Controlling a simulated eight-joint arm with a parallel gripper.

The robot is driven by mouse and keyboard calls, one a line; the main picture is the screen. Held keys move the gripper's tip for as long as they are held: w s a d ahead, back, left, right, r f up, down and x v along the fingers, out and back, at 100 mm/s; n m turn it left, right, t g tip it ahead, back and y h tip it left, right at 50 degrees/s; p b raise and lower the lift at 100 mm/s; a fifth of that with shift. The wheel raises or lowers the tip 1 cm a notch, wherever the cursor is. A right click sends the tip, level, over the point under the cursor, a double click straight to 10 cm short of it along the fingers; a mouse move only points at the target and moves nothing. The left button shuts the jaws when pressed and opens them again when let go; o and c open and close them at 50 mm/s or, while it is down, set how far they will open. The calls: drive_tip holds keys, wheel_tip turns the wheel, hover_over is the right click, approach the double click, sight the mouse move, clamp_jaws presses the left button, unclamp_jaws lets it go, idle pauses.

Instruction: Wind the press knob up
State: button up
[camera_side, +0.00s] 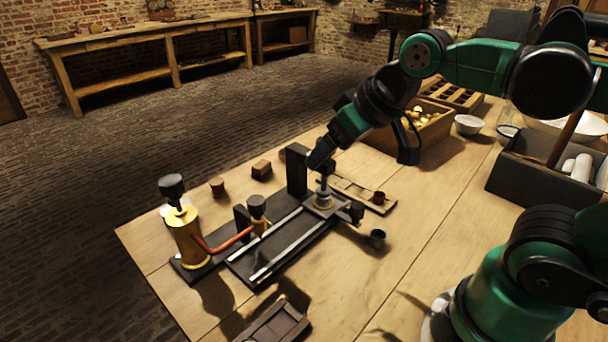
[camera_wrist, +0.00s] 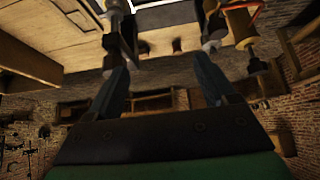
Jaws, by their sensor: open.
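The press (camera_side: 290,235) is a long black base with two pale rails, lying on the wooden bench. A black upright post (camera_side: 297,172) stands at its far end, beside a silver spindle (camera_side: 323,192) on a small carriage. My gripper (camera_side: 320,160) is at the top of this spindle, close to the post; the knob there is hidden or too dark to make out. In the wrist view my gripper (camera_wrist: 162,68) has its two fingers apart with nothing seen between them. Whether a finger touches the spindle cannot be told.
A brass cylinder (camera_side: 186,238) with a black top stands left of the press, joined by a red tube (camera_side: 230,241). A small brass post (camera_side: 257,212) is nearby. A dark tray (camera_side: 273,325) lies in front; a wooden crate (camera_side: 415,130) stands behind.

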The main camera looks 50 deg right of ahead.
sight(317, 141)
drive_tip(key=w+d+n+y, duration=0.2)
drive_tip(key=y, duration=0.2)
drive_tip(key=w+d+n+y, duration=0.2)
drive_tip(key=w+y, duration=0.1)
drive_tip(key=y, duration=0.1)
drive_tip(key=w+d+n+y, duration=0.2)
drive_tip(key=n+y, duration=0.1)
drive_tip(key=y, duration=0.1)
drive_tip(key=shift+w+d+f, duration=0.1)
drive_tip(key=shift+w+f, duration=0.05)
drive_tip(key=shift+f, duration=0.1)
drive_tip(key=s+d+f+n+t+y, duration=0.2)
drive_tip(key=d+f+n+y, duration=0.2)
drive_tip(key=f+n, duration=0.1)
drive_tip(key=shift+x, duration=2.55)
drive_tip(key=shift+w+d, duration=0.1)
drive_tip(key=shift+w, duration=0.1)
